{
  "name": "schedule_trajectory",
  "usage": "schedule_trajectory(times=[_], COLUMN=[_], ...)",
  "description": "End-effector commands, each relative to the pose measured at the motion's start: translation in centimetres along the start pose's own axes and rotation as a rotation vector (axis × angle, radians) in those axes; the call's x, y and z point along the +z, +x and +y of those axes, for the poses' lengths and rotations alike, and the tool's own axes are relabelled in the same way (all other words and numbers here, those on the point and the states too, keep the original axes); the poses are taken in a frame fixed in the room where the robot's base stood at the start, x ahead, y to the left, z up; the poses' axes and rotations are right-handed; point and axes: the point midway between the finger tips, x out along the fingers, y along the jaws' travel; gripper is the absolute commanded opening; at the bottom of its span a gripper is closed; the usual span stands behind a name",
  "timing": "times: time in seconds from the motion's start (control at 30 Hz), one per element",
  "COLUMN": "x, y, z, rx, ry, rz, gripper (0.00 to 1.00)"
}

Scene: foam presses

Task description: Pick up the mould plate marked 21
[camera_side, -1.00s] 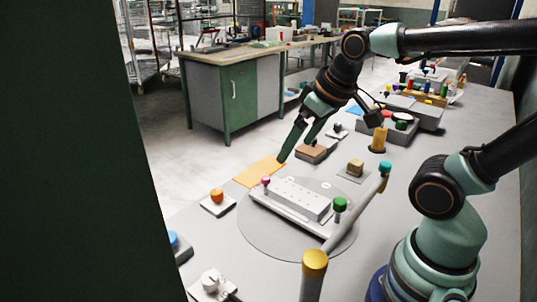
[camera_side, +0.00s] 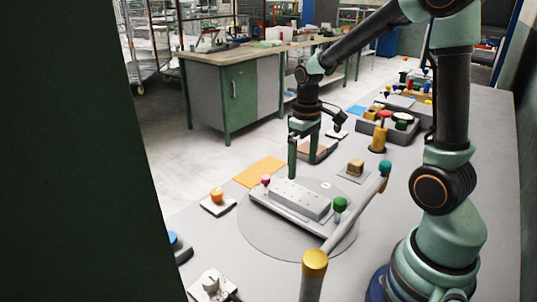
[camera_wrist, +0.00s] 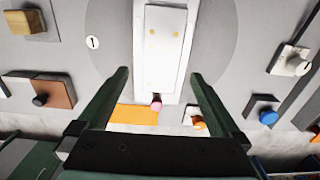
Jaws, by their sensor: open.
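A pale grey block with small yellow dots (camera_side: 299,199) sits on a flat base with a pink knob (camera_side: 265,180) and a green knob (camera_side: 340,204), on a round grey disc (camera_side: 262,232). No number 21 is legible, so I cannot tell whether this block is the marked plate. My gripper (camera_side: 302,165) is open and points down by the block's far end. In the wrist view the pale block (camera_wrist: 165,45) lies beyond and between the open fingers (camera_wrist: 160,76), apart from them; the pink knob (camera_wrist: 156,105) shows between them.
An orange sheet (camera_side: 260,172) and a white pad with an orange knob (camera_side: 217,202) lie at left. A brown block (camera_side: 355,167) stands to the right. A bar with a gold end (camera_side: 314,262) crosses in front.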

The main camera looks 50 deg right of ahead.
Motion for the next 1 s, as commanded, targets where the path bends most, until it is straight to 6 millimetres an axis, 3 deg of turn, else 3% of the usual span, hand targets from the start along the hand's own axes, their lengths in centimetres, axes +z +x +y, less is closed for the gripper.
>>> schedule_trajectory(times=[0.13, 0.43, 0.7, 1.0], x=[0.1, 0.1, 0.0, -0.1], y=[2.5, 4.9, 8.5, 9.2], z=[-0.1, -0.1, -0.4, -0.3], rx=[-0.001, -0.001, -0.001, 0.0], ry=[0.0, 0.0, 0.001, 0.001], rz=[-0.005, -0.003, -0.002, 0.002], gripper=[1.0, 1.0, 1.0, 1.0])
